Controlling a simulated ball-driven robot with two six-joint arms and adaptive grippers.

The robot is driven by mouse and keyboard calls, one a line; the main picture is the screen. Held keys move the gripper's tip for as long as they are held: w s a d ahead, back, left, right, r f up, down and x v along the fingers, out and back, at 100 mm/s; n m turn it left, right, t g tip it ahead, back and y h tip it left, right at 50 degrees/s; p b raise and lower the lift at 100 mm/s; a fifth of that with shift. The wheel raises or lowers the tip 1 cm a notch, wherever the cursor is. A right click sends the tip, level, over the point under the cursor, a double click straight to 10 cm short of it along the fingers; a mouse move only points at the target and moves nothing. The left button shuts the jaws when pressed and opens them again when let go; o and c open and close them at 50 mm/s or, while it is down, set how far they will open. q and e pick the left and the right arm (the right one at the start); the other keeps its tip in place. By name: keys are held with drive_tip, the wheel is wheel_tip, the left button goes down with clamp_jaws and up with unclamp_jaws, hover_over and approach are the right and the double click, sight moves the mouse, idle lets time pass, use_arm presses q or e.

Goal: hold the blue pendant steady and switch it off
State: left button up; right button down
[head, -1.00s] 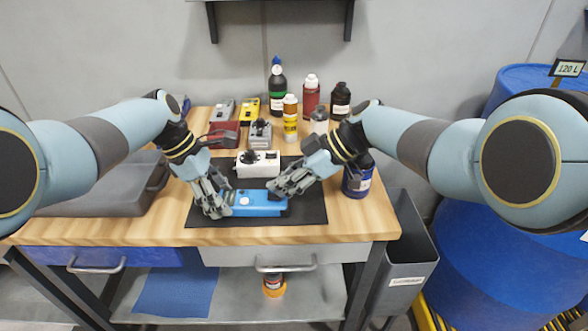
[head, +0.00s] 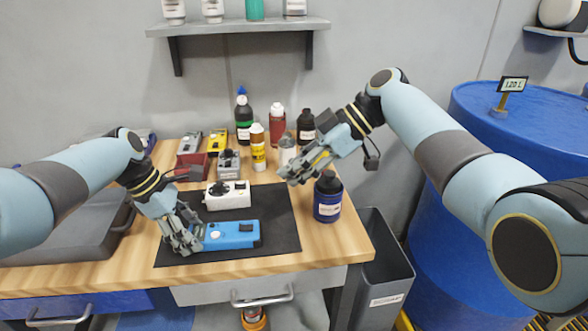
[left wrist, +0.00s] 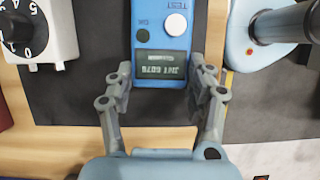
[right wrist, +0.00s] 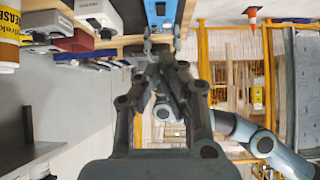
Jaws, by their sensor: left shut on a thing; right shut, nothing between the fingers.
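The blue pendant (head: 230,236) lies on the black mat (head: 276,240) with a dark patch near its right end. My left gripper (head: 192,247) is shut on its left end. In the left wrist view the pendant (left wrist: 148,62) sits between the left fingers (left wrist: 160,92). Its face shows a white TEST button, a small dark green ON lamp that looks unlit, and a display with text. My right gripper (head: 288,180) is shut and empty, raised behind and right of the pendant, apart from it. The right wrist view shows its fingers (right wrist: 160,65) together.
A white box with a black knob (head: 236,201) stands just behind the pendant. A dark blue bottle (head: 327,206) stands at the mat's right edge. Several bottles and small devices line the table's back. A grey case (head: 70,232) is at the left.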

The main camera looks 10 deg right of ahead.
drive_tip(key=shift+a+r+y, duration=0.25)
drive_tip(key=shift+a+y, duration=0.05)
drive_tip(key=shift+a, duration=0.35)
drive_tip(key=shift+a, duration=0.1)
hover_over(247, 225)
drive_tip(key=d, duration=0.1)
wheel_tip(247, 225, down, 6)
drive_tip(key=shift+d+r, duration=0.1)
drive_tip(key=shift+r, duration=0.15)
drive_tip(key=shift+a+f, duration=0.25)
drive_tip(key=shift+f, duration=0.4)
drive_tip(key=shift+a+f, duration=0.2)
drive_tip(key=shift+f, duration=0.4)
drive_tip(key=shift+a+f, duration=0.1)
drive_tip(key=shift+f, duration=0.95)
